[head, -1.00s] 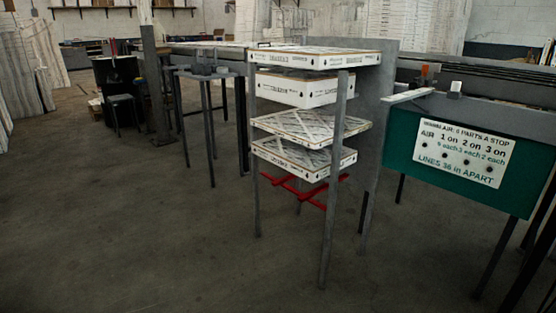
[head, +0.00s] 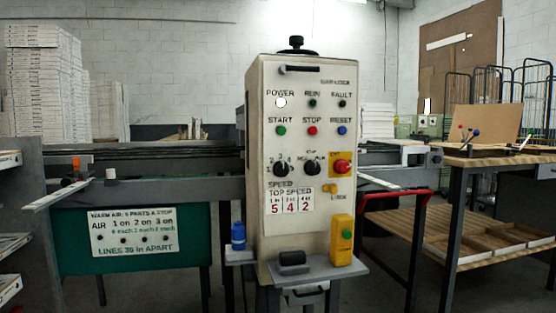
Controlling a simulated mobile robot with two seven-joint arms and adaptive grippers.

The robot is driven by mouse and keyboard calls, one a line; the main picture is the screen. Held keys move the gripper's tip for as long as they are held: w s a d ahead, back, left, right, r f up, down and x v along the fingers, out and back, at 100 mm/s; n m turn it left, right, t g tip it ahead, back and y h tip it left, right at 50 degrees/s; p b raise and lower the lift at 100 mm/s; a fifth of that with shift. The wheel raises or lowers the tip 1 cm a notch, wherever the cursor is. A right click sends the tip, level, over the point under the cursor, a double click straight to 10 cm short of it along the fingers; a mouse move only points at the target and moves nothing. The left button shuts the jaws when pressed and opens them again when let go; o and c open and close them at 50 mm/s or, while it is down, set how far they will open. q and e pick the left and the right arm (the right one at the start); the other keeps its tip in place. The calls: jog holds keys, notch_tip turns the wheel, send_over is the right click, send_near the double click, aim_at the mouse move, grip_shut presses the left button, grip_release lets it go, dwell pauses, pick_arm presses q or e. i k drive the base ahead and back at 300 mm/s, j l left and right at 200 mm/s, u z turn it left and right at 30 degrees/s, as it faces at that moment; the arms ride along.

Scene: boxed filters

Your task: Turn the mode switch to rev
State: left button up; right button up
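The mode switch, a black rotary knob (head: 312,167), is on the front of a cream control cabinet (head: 262,225) in the middle of the head view. Small lettering surrounds it, but its setting is too small to read for sure. A similar black knob (head: 281,169) marked SPEED is just left of it. A red button on a yellow plate (head: 342,167) is just right of it. Neither of my grippers shows in the head view.
A shelf at the cabinet's foot holds a yellow box (head: 341,240) and sticks out forward. A wooden workbench (head: 490,165) and a red cart handle (head: 400,193) are at right. Stacked boxed filters (head: 45,95) stand behind.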

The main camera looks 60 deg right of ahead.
aim_at(312, 168)
jog(key=z, duration=2)
